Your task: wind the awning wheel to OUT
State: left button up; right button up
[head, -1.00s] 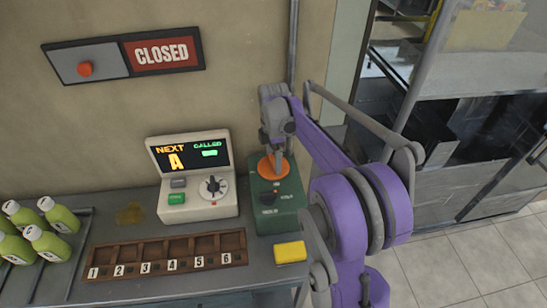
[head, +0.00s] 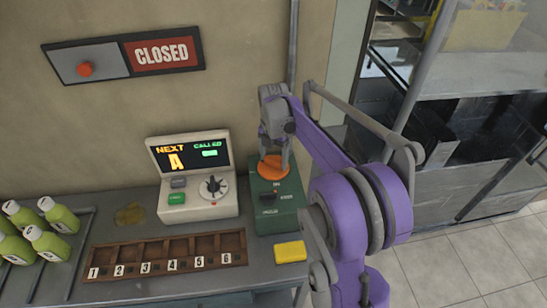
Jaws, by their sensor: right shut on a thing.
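The orange awning wheel (head: 272,170) sits on top of a green box (head: 285,220) at the right end of the counter. My right gripper (head: 273,160) points down at the wheel and is shut on it, with its fingers at the wheel's upper part. The exact grip is partly hidden by the fingers. A dark knob and small light lettering show on the box below the wheel; the lettering is too small to read surely. My left gripper is not in the head view.
A cream queue console (head: 190,207) with a lit screen stands left of the box. A numbered wooden tray (head: 165,268) and a yellow block (head: 290,251) lie in front. A CLOSED sign (head: 161,53) hangs on the wall.

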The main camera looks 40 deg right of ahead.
aim_at(274, 159)
dwell(0.5)
jog(key=o, duration=1.2)
jog(key=shift+c, duration=0.2)
notch_tip(274, 159, up, 11)
jog(key=shift+p, duration=0.35)
